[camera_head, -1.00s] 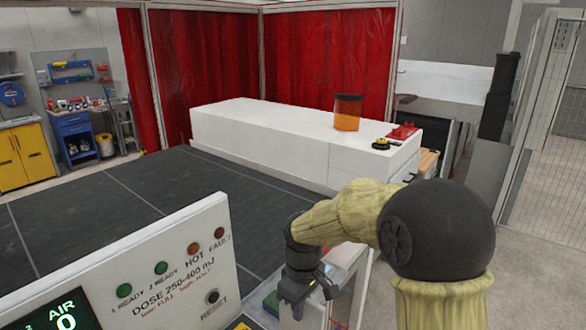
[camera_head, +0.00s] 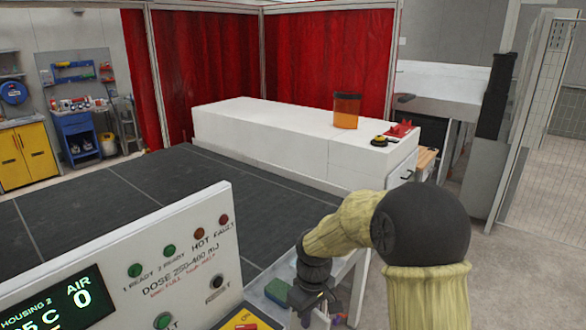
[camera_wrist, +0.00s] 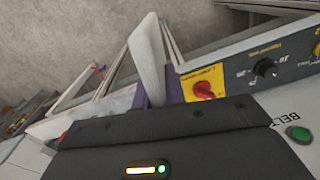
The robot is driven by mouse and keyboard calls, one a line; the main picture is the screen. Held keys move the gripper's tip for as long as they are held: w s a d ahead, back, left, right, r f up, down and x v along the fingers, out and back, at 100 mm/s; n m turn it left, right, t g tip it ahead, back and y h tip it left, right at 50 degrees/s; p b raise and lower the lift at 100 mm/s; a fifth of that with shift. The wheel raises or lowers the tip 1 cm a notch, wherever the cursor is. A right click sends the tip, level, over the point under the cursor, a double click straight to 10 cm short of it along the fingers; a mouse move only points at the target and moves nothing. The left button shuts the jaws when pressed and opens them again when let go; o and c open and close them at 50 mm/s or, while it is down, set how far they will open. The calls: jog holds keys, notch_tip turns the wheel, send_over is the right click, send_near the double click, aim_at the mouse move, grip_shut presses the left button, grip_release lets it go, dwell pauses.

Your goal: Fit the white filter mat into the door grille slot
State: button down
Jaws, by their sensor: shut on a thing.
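A white upright slab, which looks like the filter mat (camera_wrist: 147,58), rises past the front edge of my gripper (camera_wrist: 150,104) in the wrist view. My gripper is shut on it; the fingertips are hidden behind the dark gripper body. In the head view my gripper (camera_head: 318,300) points down near the bottom edge, beside a light frame, and the mat cannot be made out there. I cannot pick out the door grille slot for sure in either view. Pale frame edges stand close on both sides of the mat in the wrist view.
A panel with a red switch on yellow (camera_wrist: 204,90) and a black knob (camera_wrist: 265,68) is close right of the mat. A control console (camera_head: 150,265) stands front left in the head view. A long white cabinet (camera_head: 260,135) lies behind the dark floor.

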jog(key=d+f+m+b, duration=0.1)
jog(key=d+f+m, duration=0.3)
jog(key=f, duration=0.8)
jog(key=d+f+m+b, duration=0.1)
jog(key=d+f+m, duration=0.3)
jog(key=f, duration=0.9)
jog(key=d, duration=0.3)
jog(key=shift+d+f+b, duration=0.25)
jog(key=shift+f+b, duration=0.05)
jog(key=shift+b, duration=0.1)
jog(key=shift+d, duration=0.1)
jog(key=s+f, duration=0.3)
jog(key=f, duration=1.2)
jog(key=shift+s, duration=0.4)
jog(key=shift+s, duration=0.1)
